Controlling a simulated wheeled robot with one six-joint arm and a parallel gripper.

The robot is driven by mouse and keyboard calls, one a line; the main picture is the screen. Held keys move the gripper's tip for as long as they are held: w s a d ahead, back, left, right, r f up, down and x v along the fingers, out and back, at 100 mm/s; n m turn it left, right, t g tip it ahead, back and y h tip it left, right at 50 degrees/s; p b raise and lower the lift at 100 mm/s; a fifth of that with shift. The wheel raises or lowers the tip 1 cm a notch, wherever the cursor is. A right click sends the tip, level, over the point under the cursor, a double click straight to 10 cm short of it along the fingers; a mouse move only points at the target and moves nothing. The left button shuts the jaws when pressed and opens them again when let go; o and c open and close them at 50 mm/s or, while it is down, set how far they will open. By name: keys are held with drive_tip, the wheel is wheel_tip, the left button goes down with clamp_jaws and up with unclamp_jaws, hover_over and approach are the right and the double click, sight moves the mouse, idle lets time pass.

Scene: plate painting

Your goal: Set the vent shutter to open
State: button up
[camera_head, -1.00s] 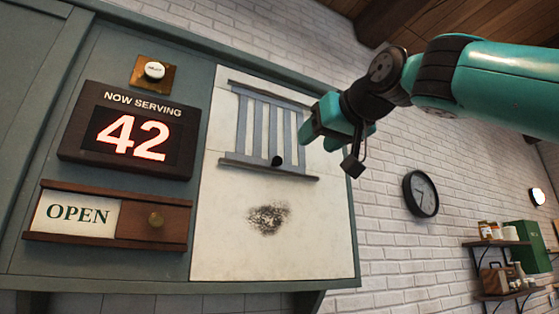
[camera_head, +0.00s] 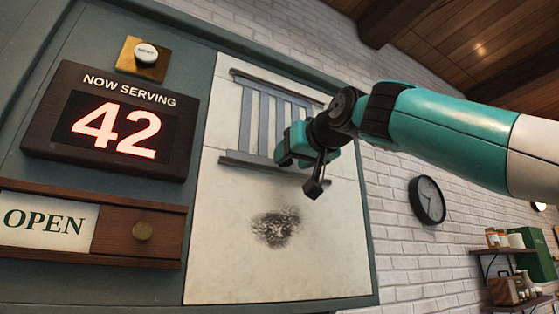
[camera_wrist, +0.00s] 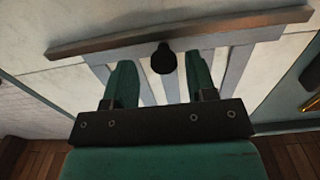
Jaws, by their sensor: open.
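The vent shutter (camera_head: 262,120) is a grey slatted panel with pale gaps between its slats, set between an upper and a lower rail on a cream panel. It also shows in the wrist view (camera_wrist: 234,68). Its black knob (camera_wrist: 164,58) sits by the lower rail (camera_wrist: 180,33); in the head view my gripper hides it. My gripper (camera_head: 284,157) is in front of the shutter's lower right part. In the wrist view its two teal fingers (camera_wrist: 160,78) are spread, with the knob between and slightly beyond their tips. I cannot tell whether they touch it.
A NOW SERVING display reading 42 (camera_head: 115,127) hangs left of the cream panel (camera_head: 210,255). Above it is a white button (camera_head: 146,53). Below it is a wooden OPEN slider sign (camera_head: 140,205). A dark smudge (camera_head: 276,228) marks the panel. A clock (camera_head: 427,200) hangs right.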

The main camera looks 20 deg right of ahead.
sight(271, 161)
drive_tip(key=shift+w+a, duration=0.25)
drive_tip(key=shift+w, duration=0.25)
drive_tip(key=shift+a, duration=0.1)
clamp_jaws()
drive_tip(key=shift+s+a+p, duration=0.25)
drive_tip(key=shift+a+p, duration=0.15)
drive_tip(key=shift+a, duration=0.85)
